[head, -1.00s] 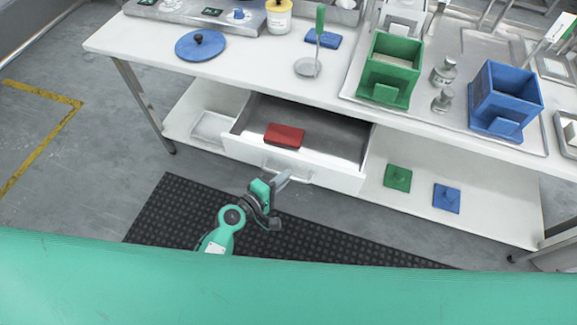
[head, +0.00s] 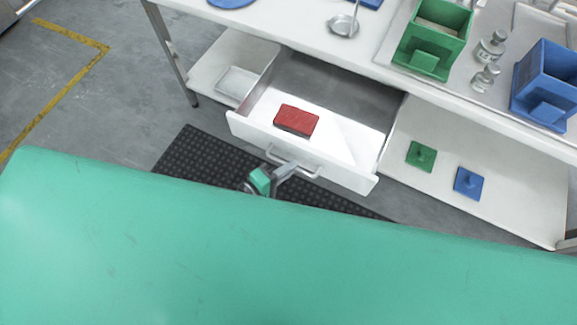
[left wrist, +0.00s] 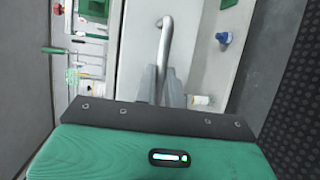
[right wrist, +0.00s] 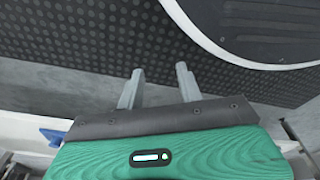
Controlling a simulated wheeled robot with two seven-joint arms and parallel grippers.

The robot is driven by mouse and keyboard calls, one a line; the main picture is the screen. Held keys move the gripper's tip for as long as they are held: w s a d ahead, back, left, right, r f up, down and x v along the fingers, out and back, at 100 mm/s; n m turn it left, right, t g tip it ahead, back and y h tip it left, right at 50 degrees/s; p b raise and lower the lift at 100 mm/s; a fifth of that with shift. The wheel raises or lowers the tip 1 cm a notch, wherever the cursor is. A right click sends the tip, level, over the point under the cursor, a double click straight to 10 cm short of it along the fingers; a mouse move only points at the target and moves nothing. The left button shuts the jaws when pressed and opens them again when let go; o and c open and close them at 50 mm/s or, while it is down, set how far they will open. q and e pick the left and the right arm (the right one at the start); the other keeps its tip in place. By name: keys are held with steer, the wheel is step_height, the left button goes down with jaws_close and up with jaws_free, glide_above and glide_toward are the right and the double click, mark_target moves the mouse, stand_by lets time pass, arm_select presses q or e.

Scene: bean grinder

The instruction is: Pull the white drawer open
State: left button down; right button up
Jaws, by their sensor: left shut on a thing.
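The white drawer (head: 345,170) stands pulled out under the white table, its inside showing. A red block (head: 297,120) lies in it. A bar handle (head: 293,166) is on its front, and it also shows in the left wrist view (left wrist: 165,40). My left gripper (head: 283,172) is at the handle, its fingers (left wrist: 161,84) shut around the bar. My right gripper (right wrist: 158,85) is open and empty above the dark mat, and it does not show in the head view.
The table's lower shelf (head: 500,170) holds a green lid (head: 421,156), a blue lid (head: 468,184) and a pale tray (head: 237,83). Green (head: 433,38) and blue (head: 546,85) containers stand on top. A black mat (head: 200,160) lies on the floor in front.

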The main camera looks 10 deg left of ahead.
arm_select(q)
steer(key=c, duration=1.5)
jaws_free()
steer(key=shift+a, duration=0.1)
arm_select(e)
steer(key=shift+f, duration=0.1)
